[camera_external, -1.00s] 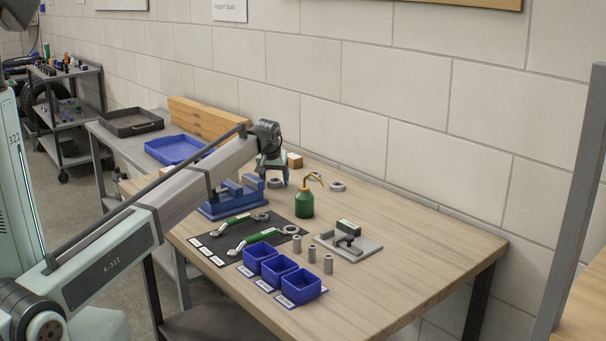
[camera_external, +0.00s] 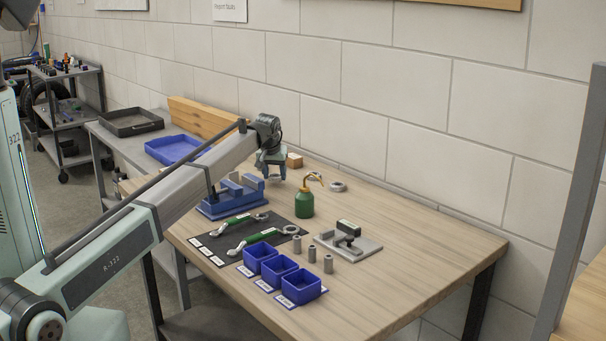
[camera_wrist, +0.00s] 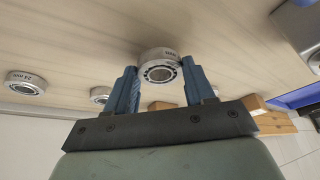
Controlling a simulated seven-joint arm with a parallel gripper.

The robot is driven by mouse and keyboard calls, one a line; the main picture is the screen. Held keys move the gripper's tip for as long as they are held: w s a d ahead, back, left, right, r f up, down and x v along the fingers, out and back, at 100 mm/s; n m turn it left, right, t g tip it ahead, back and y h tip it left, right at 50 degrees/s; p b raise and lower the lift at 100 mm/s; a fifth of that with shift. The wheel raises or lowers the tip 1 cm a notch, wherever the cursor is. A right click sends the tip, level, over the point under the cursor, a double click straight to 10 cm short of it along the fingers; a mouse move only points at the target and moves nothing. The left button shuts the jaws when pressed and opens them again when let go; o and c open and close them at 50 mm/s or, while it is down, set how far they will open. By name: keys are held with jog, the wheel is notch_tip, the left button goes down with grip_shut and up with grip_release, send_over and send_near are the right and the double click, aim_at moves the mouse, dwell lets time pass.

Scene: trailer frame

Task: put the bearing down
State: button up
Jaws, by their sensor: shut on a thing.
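My gripper (camera_external: 274,176) is over the back left part of the workbench, just behind the blue vise (camera_external: 228,199). In the wrist view my gripper (camera_wrist: 161,82) has its two blue fingers on either side of a steel ring bearing (camera_wrist: 159,67) and is shut on it. Size lettering shows on the bearing's rim. I cannot tell whether the held bearing touches the bench top.
A green oil can (camera_external: 304,202) stands right of the vise. A wooden block (camera_external: 294,160) is behind my gripper. Wrenches on a dark mat (camera_external: 222,256), blue bins (camera_external: 281,274) and a grey fixture plate (camera_external: 366,247) are nearer the front. The bench's right side is clear.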

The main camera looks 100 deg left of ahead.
aim_at(368, 202)
jog(key=r, duration=0.2)
jog(key=w+r, duration=0.1)
jog(key=r, duration=0.5)
jog(key=shift+w+d+r, duration=0.1)
jog(key=shift+w+d, duration=0.15)
jog(key=w+d+m, duration=0.1)
jog(key=w+d, duration=0.3)
jog(key=w, duration=0.6)
jog(key=w+d+m+t, duration=0.1)
jog(key=w+d, duration=0.2)
jog(key=w, duration=0.6)
jog(key=w+d+m, duration=0.2)
jog(key=w+d, duration=0.2)
jog(key=w, duration=0.6)
jog(key=shift+f, duration=4.8)
jog(key=shift+f+n+h, duration=0.15)
jog(key=shift+n+h, duration=0.15)
jog(key=o, duration=1.1)
jog(key=shift+o, duration=0.2)
